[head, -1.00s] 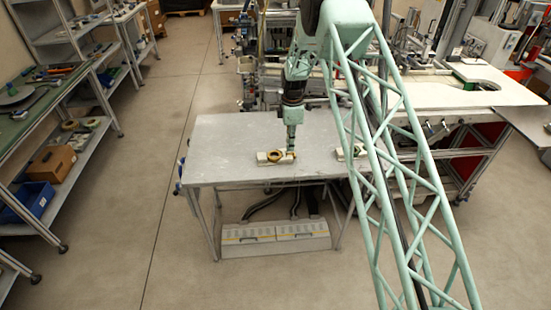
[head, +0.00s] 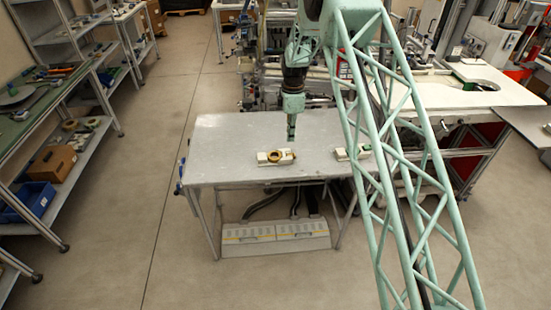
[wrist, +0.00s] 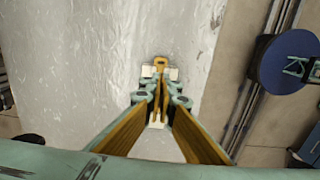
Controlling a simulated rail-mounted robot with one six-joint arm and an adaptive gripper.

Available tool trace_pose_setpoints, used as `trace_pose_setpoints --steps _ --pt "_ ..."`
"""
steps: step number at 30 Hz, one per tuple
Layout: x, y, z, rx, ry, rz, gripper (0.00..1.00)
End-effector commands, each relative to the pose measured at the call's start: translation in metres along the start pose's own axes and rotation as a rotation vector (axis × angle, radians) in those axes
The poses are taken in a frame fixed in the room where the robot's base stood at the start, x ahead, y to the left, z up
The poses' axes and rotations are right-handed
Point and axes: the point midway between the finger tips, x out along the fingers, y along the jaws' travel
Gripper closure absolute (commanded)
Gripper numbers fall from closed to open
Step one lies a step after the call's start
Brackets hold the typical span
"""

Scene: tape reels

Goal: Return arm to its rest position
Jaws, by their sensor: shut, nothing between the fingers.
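A yellow-gold tape reel (head: 276,155) lies on a white block (head: 262,157) on the grey table (head: 228,140). My gripper (head: 291,138) points down in the air above the table, behind and slightly right of the reel, and is apart from it. In the wrist view my gripper (wrist: 160,95) shows its fingers shut and empty. There the white block (wrist: 172,73) shows past the fingertips, which hide much of it and of the reel.
A second white block (head: 341,155) stands to the right, partly hidden by my green lattice arm link. Machines stand behind the table, with a white worktop (head: 450,95) to the right. Shelves (head: 85,140) line the left. The table's left part is clear.

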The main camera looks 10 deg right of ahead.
Motion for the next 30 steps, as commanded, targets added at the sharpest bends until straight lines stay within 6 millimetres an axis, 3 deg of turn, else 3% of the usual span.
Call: trace_pose_setpoints --steps 20,25,30 --pt "-0.003 0.0 0.0 0.001 0.0 0.0 1.0" --pt "-0.014 -0.004 0.0 0.021 0.0 0.005 1.0" --pt "-0.039 -0.011 0.001 0.059 0.001 0.015 1.0"
